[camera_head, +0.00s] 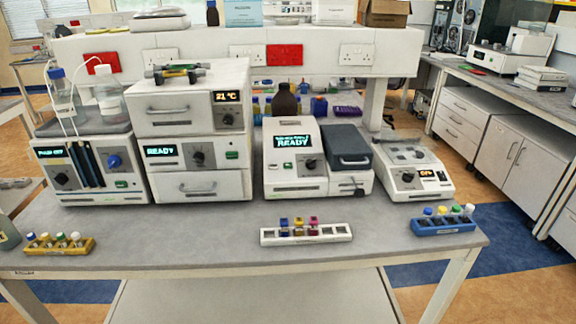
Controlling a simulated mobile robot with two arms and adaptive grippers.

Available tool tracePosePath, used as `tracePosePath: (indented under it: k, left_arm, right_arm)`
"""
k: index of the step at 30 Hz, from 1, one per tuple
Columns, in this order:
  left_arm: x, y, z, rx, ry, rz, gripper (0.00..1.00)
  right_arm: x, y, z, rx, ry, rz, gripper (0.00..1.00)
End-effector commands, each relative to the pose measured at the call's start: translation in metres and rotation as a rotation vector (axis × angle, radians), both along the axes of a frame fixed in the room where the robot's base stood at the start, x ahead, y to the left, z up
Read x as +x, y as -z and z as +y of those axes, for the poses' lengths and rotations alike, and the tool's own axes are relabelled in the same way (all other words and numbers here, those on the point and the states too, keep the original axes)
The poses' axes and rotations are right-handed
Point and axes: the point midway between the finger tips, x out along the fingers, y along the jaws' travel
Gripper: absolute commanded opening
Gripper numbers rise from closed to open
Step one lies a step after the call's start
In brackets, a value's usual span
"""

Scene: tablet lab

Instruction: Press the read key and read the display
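A white bench instrument (284,182) stands in the middle of the bench. Its lit display (293,142) shows a small upper line, too small to read surely, and "READY" in large letters below. A dark grey lid (345,146) covers the instrument's right part and looks shut. Neither of my grippers is in view.
Left stand stacked white units (190,122), showing "21 °C" and "READY", and a pump unit (95,178) with bottles. A balance-like device (412,178) stands right. White (340,238), blue (440,230) and yellow (60,252) vial racks line the front. Bench (200,228) between is clear.

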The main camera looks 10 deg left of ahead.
Motion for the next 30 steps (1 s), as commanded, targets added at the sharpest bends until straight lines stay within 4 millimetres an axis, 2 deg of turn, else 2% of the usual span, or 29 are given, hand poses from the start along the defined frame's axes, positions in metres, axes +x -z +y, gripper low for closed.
tracePosePath:
  k: [3,14,30]
  left_arm:
    - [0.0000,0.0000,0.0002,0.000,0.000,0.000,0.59]
    - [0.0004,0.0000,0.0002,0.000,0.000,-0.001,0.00]
    - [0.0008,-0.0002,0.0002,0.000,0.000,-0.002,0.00]
  right_arm:
    - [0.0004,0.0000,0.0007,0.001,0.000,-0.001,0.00]
    - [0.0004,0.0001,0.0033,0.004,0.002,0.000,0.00]
    - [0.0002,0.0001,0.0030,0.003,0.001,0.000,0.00]
